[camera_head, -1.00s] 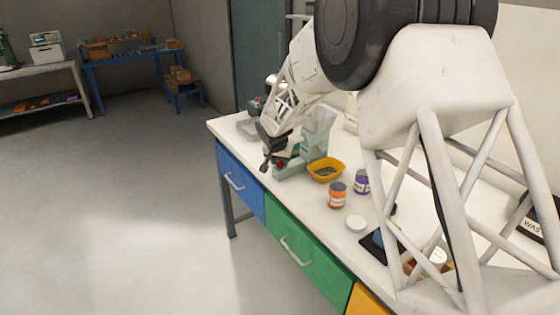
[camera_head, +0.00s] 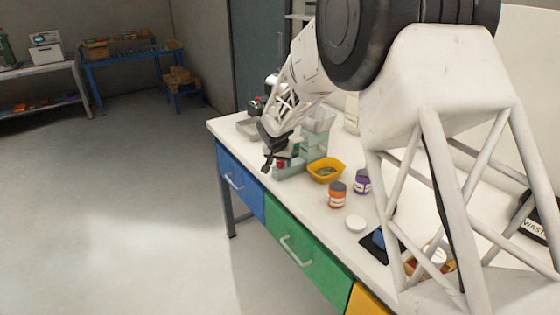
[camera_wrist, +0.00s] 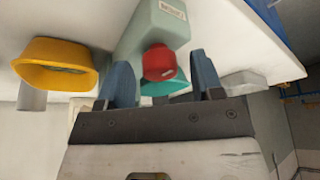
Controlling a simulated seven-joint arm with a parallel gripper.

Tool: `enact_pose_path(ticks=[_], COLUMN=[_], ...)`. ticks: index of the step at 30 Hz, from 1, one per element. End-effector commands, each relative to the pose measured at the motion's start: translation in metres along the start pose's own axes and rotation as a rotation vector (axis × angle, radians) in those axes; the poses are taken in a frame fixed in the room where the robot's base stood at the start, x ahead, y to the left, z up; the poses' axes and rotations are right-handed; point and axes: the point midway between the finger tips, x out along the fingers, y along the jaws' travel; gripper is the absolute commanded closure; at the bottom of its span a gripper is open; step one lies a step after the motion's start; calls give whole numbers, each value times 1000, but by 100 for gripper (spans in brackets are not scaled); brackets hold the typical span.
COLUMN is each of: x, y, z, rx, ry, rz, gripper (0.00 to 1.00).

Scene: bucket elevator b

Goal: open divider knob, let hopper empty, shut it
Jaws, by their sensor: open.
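The bucket elevator (camera_head: 314,150) is a pale green machine with a clear upper part, standing at the far end of the bench. Its red knob (camera_wrist: 159,63) shows in the wrist view on the front of a green housing (camera_wrist: 150,28); a little red also shows in the head view (camera_head: 281,164). My gripper (camera_wrist: 162,82) is open, with one blue finger on each side of the knob and gaps between. A yellow bowl (camera_head: 326,170) with small dark contents sits beside the machine; it also shows in the wrist view (camera_wrist: 54,64). The hopper's contents cannot be made out.
An orange jar (camera_head: 337,196), a purple jar (camera_head: 361,182) and a white lid (camera_head: 355,223) stand nearer along the bench. A grey tray (camera_head: 248,128) lies beyond the machine. A black pad (camera_head: 378,246) lies close to my arm.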

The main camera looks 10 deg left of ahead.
Motion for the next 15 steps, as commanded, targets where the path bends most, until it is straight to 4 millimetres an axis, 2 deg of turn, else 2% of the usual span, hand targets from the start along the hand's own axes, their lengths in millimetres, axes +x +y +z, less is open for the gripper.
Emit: enact_pose_path(ticks=[8, 15], x=[-5, -27], y=[0, 0], z=[0, 0], rx=[0, 0], ry=[1, 1], rz=[0, -1], gripper=[39, 39])
